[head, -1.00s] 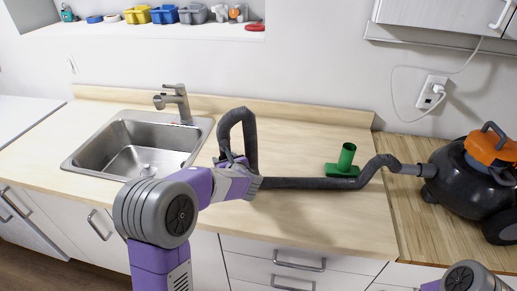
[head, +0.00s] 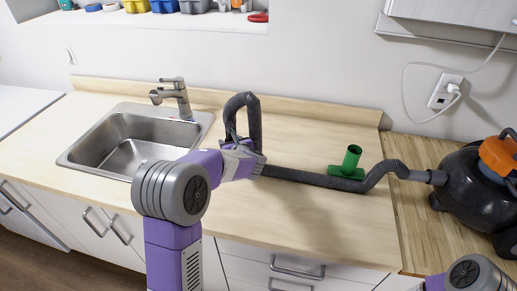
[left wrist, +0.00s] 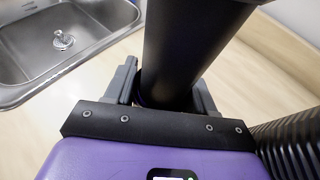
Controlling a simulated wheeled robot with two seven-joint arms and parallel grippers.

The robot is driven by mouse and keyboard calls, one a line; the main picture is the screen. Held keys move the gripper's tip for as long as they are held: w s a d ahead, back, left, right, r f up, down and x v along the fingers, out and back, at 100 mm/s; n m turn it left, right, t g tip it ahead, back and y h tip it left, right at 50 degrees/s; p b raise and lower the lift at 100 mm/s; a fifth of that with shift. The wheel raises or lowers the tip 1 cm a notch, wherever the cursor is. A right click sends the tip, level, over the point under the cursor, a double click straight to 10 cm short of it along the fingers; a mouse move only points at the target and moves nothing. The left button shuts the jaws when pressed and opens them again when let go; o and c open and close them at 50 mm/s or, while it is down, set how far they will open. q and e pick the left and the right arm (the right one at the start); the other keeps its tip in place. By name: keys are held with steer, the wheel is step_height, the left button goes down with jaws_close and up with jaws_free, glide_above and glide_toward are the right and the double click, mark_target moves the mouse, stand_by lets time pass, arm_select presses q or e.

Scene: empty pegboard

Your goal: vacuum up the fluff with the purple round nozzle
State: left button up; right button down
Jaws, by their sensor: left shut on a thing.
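My left gripper (head: 244,150) is above the counter, right of the sink. In the left wrist view its two fingers (left wrist: 163,92) are shut on a black tube (left wrist: 185,50), the rigid end of the vacuum hose. The ribbed hose (head: 250,105) loops up above the gripper, then runs right to the black and orange vacuum cleaner (head: 472,192). A green nozzle (head: 350,160) with a wide flat foot stands on the counter, just behind the hose. I see no purple round nozzle and no fluff. My right gripper is out of view; only part of that arm shows at lower right.
A steel sink (head: 72,160) with a faucet (head: 180,97) is to the left. The wooden counter (head: 300,225) is clear in front of the hose. A wall outlet (head: 445,92) with a white cord is at upper right. Drawers are below the counter.

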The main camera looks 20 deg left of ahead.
arm_select(q)
step_height(320, 180, up, 4)
steer(key=p, duration=0.2)
steer(key=shift+s+r+p, duration=0.1)
steer(key=shift+p, duration=0.3)
steer(key=shift+w+r+p, duration=0.2)
steer(key=shift+r+p, duration=0.4)
steer(key=shift+r, duration=0.05)
steer(key=shift+r+p, duration=1)
steer(key=shift+r, duration=0.3)
